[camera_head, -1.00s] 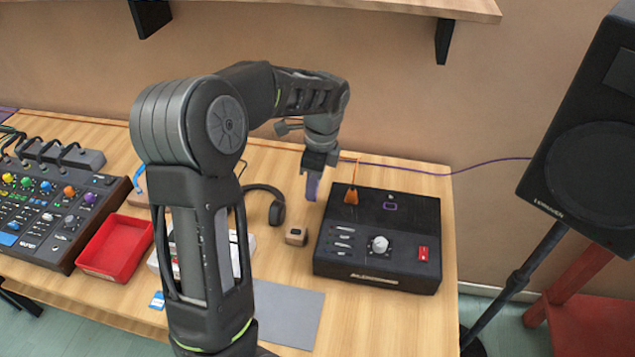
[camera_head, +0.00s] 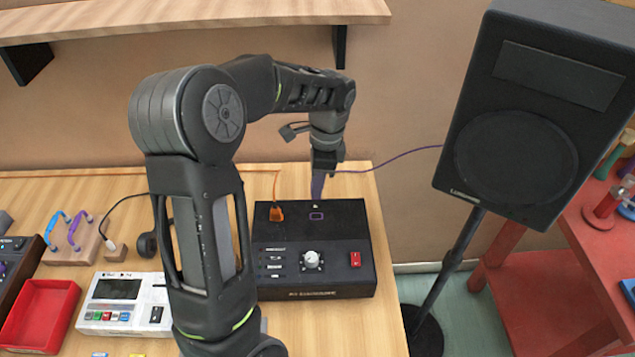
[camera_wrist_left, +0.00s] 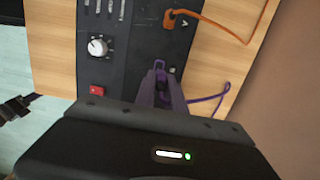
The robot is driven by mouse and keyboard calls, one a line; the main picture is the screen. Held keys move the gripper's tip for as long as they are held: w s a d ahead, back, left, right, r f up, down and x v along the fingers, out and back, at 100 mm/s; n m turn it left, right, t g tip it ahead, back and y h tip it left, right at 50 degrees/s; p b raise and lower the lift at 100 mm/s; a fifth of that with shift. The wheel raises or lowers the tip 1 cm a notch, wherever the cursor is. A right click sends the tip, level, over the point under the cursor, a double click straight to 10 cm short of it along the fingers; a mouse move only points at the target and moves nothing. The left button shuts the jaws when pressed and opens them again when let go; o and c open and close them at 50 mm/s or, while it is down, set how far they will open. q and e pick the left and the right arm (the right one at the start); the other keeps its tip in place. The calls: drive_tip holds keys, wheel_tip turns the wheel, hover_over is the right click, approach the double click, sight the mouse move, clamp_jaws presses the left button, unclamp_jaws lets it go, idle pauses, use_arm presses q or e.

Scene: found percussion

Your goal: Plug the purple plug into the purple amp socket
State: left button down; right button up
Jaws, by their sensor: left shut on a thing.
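My left gripper (camera_head: 320,172) is shut on the purple plug (camera_head: 317,188), which points down over the back part of the black amp box (camera_head: 270,236). The purple-outlined amp socket (camera_head: 316,216) is on the amp's top, just below and in front of the plug in the head view; the plug looks apart from it. In the left wrist view the purple plug (camera_wrist_left: 166,92) sticks out from my gripper over the amp face, with a purple outline at its far end. Its exact alignment is hard to tell. My right gripper is out of view.
An orange plug (camera_head: 276,213) is in the amp, left of the purple socket. A purple cord (camera_head: 405,155) runs right towards the black speaker (camera_head: 530,130). A white device (camera_head: 125,300) and red tray (camera_head: 40,315) stand to the left. A wooden shelf (camera_head: 200,15) is above.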

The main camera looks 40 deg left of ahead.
use_arm(q)
drive_tip(key=shift+f+b, duration=1.9)
drive_tip(key=shift+f, duration=1)
drive_tip(key=shift+f+b, duration=0.75)
drive_tip(key=shift+f, duration=0.6)
drive_tip(key=c, duration=1.3)
unclamp_jaws()
drive_tip(key=r, duration=0.5)
drive_tip(key=r+b, duration=0.1)
drive_tip(key=r, duration=0.1)
drive_tip(key=shift+w+d+r, duration=0.3)
drive_tip(key=shift+d+r, duration=0.05)
drive_tip(key=shift+r, duration=0.05)
